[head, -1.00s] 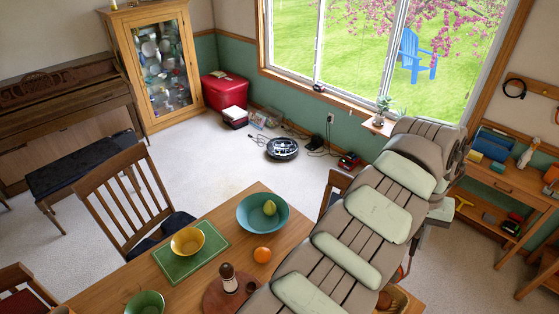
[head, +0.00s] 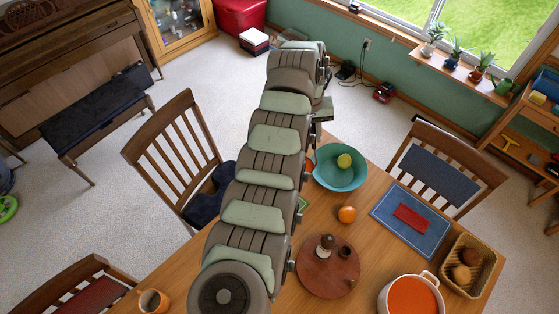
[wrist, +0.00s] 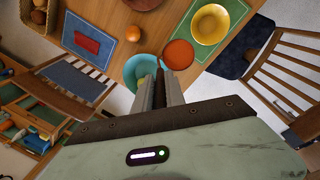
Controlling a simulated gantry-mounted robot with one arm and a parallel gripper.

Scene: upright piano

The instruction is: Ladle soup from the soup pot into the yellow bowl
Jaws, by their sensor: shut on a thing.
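The soup pot (head: 398,300) is white, full of orange soup, and stands at the table's front right in the head view. My gripper (wrist: 162,92) is shut on the ladle (wrist: 178,54), whose round bowl looks full of orange soup. In the wrist view the ladle bowl appears beside the yellow bowl (wrist: 210,24), partly over the teal bowl; I cannot tell its height. The yellow bowl sits on a green placemat (wrist: 238,10). My arm hides the yellow bowl and gripper in the head view.
The teal bowl (head: 329,178) holds a yellow-green fruit. An orange (head: 347,214), a round wooden board (head: 320,280) with shakers, a blue placemat (head: 392,228) with a red cloth and a bread basket (head: 455,284) lie nearby. Chairs (head: 172,150) surround the table.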

